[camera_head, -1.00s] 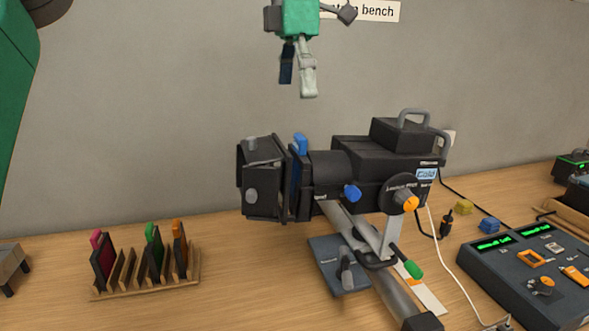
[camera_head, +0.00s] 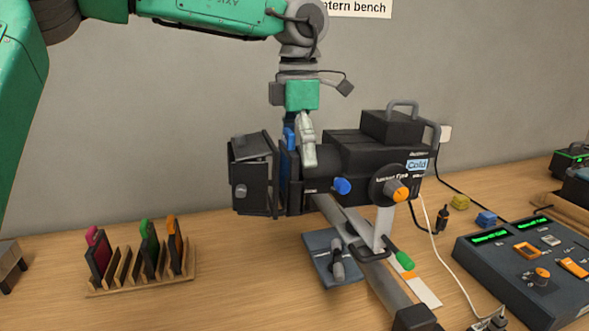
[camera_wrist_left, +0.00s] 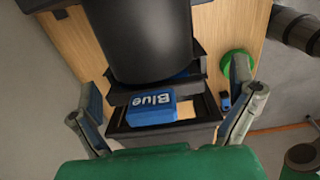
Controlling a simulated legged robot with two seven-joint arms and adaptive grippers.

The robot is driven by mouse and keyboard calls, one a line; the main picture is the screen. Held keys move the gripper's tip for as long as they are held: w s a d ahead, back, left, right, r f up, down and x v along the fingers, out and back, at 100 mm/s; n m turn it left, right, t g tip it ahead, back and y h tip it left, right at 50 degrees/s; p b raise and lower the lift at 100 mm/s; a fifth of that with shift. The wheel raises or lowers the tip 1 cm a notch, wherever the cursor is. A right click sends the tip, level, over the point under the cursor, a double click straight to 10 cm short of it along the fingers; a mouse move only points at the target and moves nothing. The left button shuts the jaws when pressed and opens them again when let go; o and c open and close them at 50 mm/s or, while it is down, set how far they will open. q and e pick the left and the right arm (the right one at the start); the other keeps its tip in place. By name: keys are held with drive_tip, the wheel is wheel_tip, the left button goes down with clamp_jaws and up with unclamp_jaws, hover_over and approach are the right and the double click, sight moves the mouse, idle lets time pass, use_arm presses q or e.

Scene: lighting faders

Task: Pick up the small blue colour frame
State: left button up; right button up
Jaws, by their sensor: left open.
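The small blue colour frame sits upright in the slot of a black stage lantern (camera_head: 380,150), behind its barn doors (camera_head: 252,175). Its blue tab (camera_head: 289,136) stands up out of the slot; in the left wrist view the tab (camera_wrist_left: 152,107) reads "Blue". The rest of the frame is mostly hidden inside the lantern. My left gripper (camera_head: 298,148) is over the slot from above, fingers pointing down. In the left wrist view its fingers are spread wide to both sides of the tab, apart from it. My right gripper is not in view.
A wooden rack (camera_head: 140,285) with red, green and orange frames stands at left. The lantern's barrel and top handle (camera_head: 402,104) are close right of my left gripper. A fader console (camera_head: 525,265) and cables lie at right. The bench at front left is clear.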

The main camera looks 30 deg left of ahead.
use_arm(q)
drive_tip(key=shift+r, duration=0.1)
drive_tip(key=shift+s+a, duration=0.1)
drive_tip(key=shift+s, duration=0.1)
drive_tip(key=c, duration=0.3)
drive_tip(key=shift+s+a, duration=0.1)
drive_tip(key=shift+a, duration=0.85)
drive_tip(key=c, duration=0.6)
drive_tip(key=shift+a+f, duration=0.2)
drive_tip(key=shift+a, duration=0.1)
drive_tip(key=shift+d+r, duration=0.15)
drive_tip(key=shift+d, duration=0.4)
drive_tip(key=r, duration=0.4)
drive_tip(key=r+p, duration=0.1)
drive_tip(key=r, duration=0.2)
drive_tip(key=shift+w, duration=0.35)
drive_tip(key=s+d+b, duration=0.1)
drive_tip(key=s+d, duration=0.8)
drive_tip(key=d, duration=0.2)
drive_tip(key=shift+b, duration=0.35)
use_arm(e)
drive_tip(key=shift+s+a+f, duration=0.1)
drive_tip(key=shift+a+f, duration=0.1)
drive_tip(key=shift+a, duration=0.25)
